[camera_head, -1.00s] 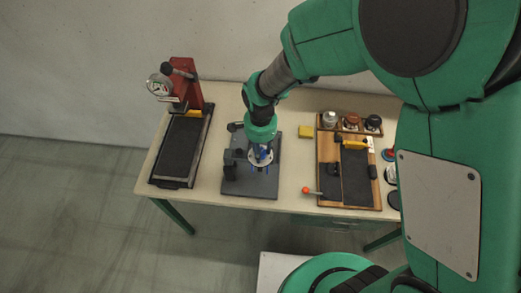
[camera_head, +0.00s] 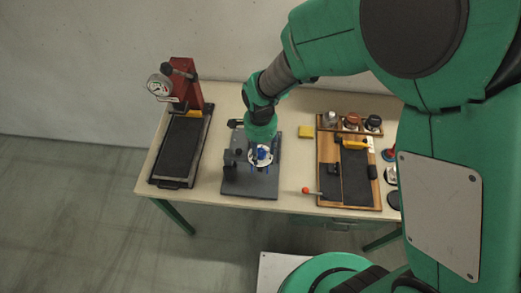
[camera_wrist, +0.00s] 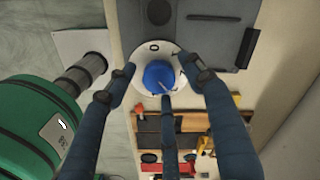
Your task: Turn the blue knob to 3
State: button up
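The blue knob (camera_wrist: 158,77) sits in the middle of a round white dial (camera_wrist: 142,53) on a dark grey board. In the head view the knob (camera_head: 262,152) shows just below my green wrist. A thin pale pinkish mark shows on the knob in the wrist view. A dark ring-shaped mark is on the dial; other markings are unreadable or hidden. My gripper (camera_wrist: 161,74) has three dark blue fingers, spread apart around the knob. A visible gap separates the fingertips from the knob, and nothing is held. Their height above the dial is unclear.
The dark grey board (camera_head: 240,186) carries black fixtures beside the dial. A red press (camera_head: 185,82) with a gauge stands at left. A yellow block (camera_head: 306,131) and a wooden tray (camera_head: 362,207) with tools lie at right.

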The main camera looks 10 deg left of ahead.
aim_at(261, 152)
notch_tip(261, 152, up, 12)
dwell(0.9)
dwell(0.3)
jog(key=shift+d, duration=0.1)
jog(key=s+d+r+n+t+b, duration=0.1)
jog(key=s+d+r+n+b, duration=0.15)
jog(key=d+r, duration=0.35)
jog(key=s+d+r+n+t+b, duration=0.1)
jog(key=s+d+r+n+b, duration=0.15)
jog(key=d, duration=0.65)
jog(key=s+d+r+n+t+b, duration=0.2)
jog(key=s+d+n+t+b, duration=0.1)
jog(key=s+d, duration=0.8)
jog(key=shift+d+r+n+t+b, duration=0.25)
jog(key=shift+n+b, duration=0.45)
jog(key=shift+b, duration=0.7)
jog(key=shift+s+a, duration=0.1)
